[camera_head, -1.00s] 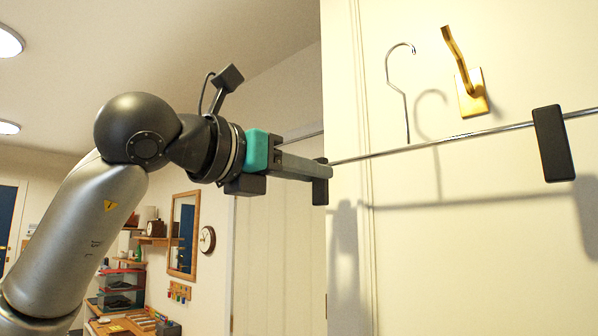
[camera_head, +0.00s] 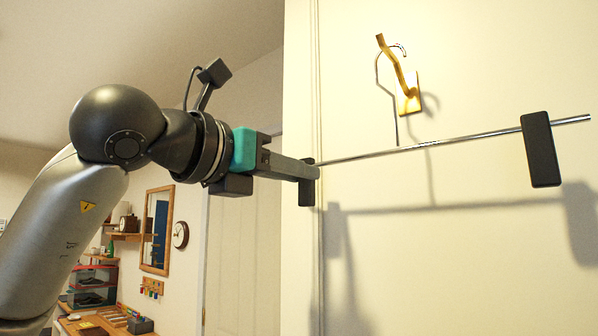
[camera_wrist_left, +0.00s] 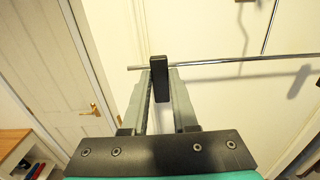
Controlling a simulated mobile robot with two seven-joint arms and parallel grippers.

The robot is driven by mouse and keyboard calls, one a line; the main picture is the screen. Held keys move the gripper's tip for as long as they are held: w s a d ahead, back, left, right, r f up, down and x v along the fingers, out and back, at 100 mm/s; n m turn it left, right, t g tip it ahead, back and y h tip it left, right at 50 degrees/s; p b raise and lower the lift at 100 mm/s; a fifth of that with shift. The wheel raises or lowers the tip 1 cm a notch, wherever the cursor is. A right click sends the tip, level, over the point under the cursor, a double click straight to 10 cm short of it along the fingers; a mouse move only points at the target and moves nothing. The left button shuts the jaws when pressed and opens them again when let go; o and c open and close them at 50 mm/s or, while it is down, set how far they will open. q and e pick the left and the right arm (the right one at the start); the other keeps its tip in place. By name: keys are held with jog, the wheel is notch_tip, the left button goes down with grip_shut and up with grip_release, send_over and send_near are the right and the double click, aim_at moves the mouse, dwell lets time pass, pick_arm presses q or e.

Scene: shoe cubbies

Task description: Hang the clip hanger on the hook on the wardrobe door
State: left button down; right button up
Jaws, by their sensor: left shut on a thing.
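The clip hanger (camera_head: 455,139) has a thin metal bar, a wire crook and two black clips. My left gripper (camera_head: 310,171) is shut on its left black clip (camera_head: 306,194); the wrist view shows this clip (camera_wrist_left: 159,80) between the two fingers. The other clip (camera_head: 540,150) hangs free on the right. The bar slopes up to the right in the head view. The brass hook (camera_head: 410,103) is on the cream door. The wire crook overlaps the hook's prong, its tip showing just right of it. I cannot tell whether they touch. My right gripper is not in view.
The cream wardrobe door (camera_head: 480,270) lies close behind the hanger, which casts a shadow on it. A white panelled door (camera_wrist_left: 45,60) stands to the left. A mirror (camera_head: 157,230), a clock (camera_head: 180,234) and a cluttered bench (camera_head: 100,323) are farther back.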

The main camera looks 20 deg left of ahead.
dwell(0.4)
pick_arm(q)
jog(key=c, duration=0.6)
grip_release()
jog(key=shift+f, duration=0.1)
jog(key=shift+s, duration=0.1)
jog(key=b+v, duration=0.2)
jog(key=v, duration=1.3)
jog(key=shift+d, duration=0.1)
